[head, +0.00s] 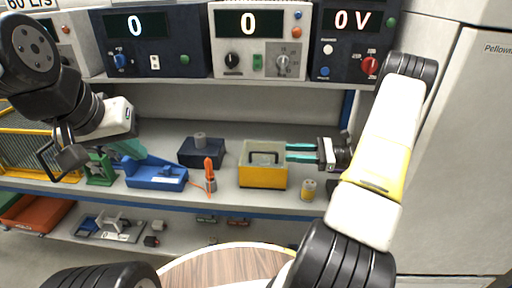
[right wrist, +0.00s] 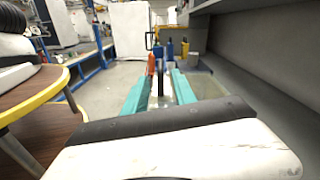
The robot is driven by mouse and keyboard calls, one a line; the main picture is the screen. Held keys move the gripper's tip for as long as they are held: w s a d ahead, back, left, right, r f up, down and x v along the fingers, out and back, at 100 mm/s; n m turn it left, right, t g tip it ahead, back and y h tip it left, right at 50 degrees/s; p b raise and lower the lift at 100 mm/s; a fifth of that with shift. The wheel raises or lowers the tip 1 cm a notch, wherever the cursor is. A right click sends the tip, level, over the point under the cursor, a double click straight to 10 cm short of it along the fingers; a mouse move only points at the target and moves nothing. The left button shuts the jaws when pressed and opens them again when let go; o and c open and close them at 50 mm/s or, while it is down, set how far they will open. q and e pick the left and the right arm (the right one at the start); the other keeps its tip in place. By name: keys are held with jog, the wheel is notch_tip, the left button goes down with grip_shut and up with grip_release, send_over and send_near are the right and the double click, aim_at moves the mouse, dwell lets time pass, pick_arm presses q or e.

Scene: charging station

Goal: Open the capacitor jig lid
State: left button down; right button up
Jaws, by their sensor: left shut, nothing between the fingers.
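The capacitor jig (head: 262,178) is a yellow box on the workbench with a pale grey top and a dark bar handle (head: 264,155). Its lid looks down. My right gripper (head: 288,152) reaches in level from the right, its two teal fingers apart, tips at the jig's right edge near the handle. In the right wrist view the fingers (right wrist: 158,78) stand apart with a dark upright piece between or beyond them; I cannot tell whether they touch it. My left gripper (head: 135,149) is shut and empty above the blue tray at the left.
A blue tray (head: 156,181), a dark blue box (head: 201,153), an orange-handled tool (head: 209,172) and a small yellow cylinder (head: 309,189) stand near the jig. Instruments (head: 252,45) line the shelf above. A round wooden table (head: 225,268) is in front.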

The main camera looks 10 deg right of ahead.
aim_at(271, 152)
jog(key=x, duration=0.7)
jog(key=shift+w+a+f, duration=0.1)
jog(key=shift+w+a, duration=0.1)
jog(key=shift+a, duration=0.1)
grip_shut()
dwell(1.2)
